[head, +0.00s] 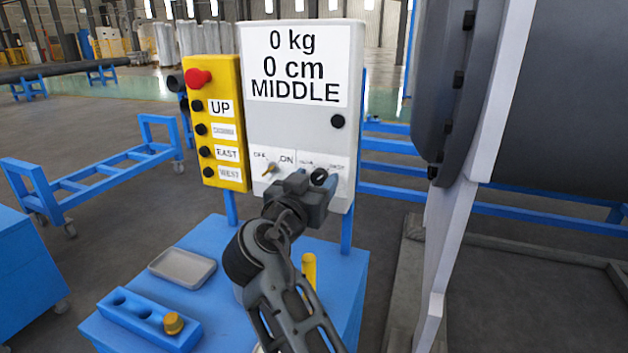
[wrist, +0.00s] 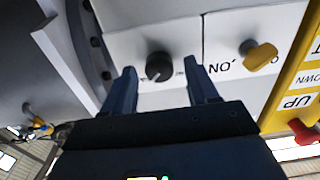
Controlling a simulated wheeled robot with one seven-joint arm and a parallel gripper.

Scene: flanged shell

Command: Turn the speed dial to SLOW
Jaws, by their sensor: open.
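The black speed dial (head: 319,177) sits at the lower right of the grey control panel (head: 262,125), right of the OFF/ON switch. In the wrist view the dial (wrist: 159,66) is a round black knob with a light pointer mark. Its small labels are too blurred to read. My gripper (wrist: 165,80) is open, with its two blue fingers on either side of the dial in the picture. I cannot tell whether they touch it. In the head view my gripper (head: 316,183) is just in front of the panel and partly covers the dial's labels.
The yellow-handled OFF/ON switch (head: 269,168) is close on the left. A yellow button box (head: 213,125) with a red button (head: 198,78) stands left of the panel. A blue table (head: 205,250) with a grey tray (head: 182,268) is below. A large dark shell (head: 562,110) is at right.

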